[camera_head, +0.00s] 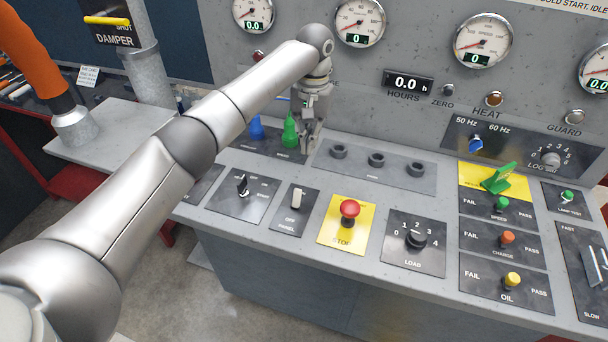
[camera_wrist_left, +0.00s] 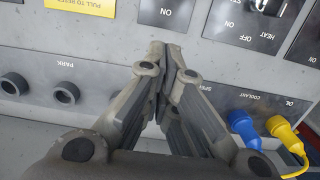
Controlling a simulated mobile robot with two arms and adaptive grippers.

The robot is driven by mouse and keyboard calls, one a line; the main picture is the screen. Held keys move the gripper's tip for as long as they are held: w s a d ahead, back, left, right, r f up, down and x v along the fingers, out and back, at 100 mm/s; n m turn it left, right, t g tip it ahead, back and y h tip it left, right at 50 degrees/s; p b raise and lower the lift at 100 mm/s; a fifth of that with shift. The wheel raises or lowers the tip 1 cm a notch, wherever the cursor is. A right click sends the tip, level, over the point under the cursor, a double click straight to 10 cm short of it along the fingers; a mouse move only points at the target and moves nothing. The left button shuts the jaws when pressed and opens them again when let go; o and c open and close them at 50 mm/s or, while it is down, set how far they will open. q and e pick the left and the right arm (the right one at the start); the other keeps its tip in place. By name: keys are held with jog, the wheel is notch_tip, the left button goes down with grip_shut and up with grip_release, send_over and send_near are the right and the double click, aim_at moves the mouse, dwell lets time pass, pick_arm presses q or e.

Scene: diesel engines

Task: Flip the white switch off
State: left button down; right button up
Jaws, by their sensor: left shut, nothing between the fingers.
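The white switch (camera_head: 297,198) is a small rocker on a dark plate marked PANEL and OFF, on the sloped console. Its white part stands toward the upper end of the plate. In the wrist view only part of a dark plate (camera_wrist_left: 167,12) marked ON shows at the top edge; no white switch shows there. My left gripper (camera_head: 307,147) points down over the console, beyond the switch and apart from it, beside the green plug. In the wrist view its fingers (camera_wrist_left: 167,50) are closed together with nothing between them. My right gripper is not in view.
A red stop button (camera_head: 350,209) on a yellow plate is right of the switch; a black toggle (camera_head: 242,186) is left. Green (camera_head: 290,132) and blue (camera_head: 256,128) plugs stand close to the gripper. Several empty sockets (camera_head: 376,160) lie to its right. Gauges line the wall behind.

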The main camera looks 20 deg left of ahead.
aim_at(297, 198)
pick_arm(q)
jog(key=f, duration=0.2)
jog(key=f+p, duration=0.1)
jog(key=f, duration=0.1)
jog(key=f+p, duration=0.1)
jog(key=f, duration=0.2)
jog(key=shift+s+a, duration=0.1)
jog(key=shift+s, duration=0.2)
jog(key=f, duration=0.3)
jog(key=shift+s+p, duration=0.2)
jog(key=shift+p, duration=0.15)
jog(key=shift+s+r+p, duration=0.25)
jog(key=shift+r+p, duration=0.05)
jog(key=shift+p, duration=0.05)
jog(key=shift+s+a+r+p, duration=0.1)
jog(key=shift+s+r+p, duration=0.2)
jog(key=shift+s, duration=0.25)
jog(key=shift+s+r+p, duration=0.15)
jog(key=shift+s+p, duration=0.2)
jog(key=shift+s, duration=0.55)
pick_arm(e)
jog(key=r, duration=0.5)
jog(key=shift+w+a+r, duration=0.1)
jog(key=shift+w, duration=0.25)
pick_arm(q)
jog(key=shift+w, duration=0.1)
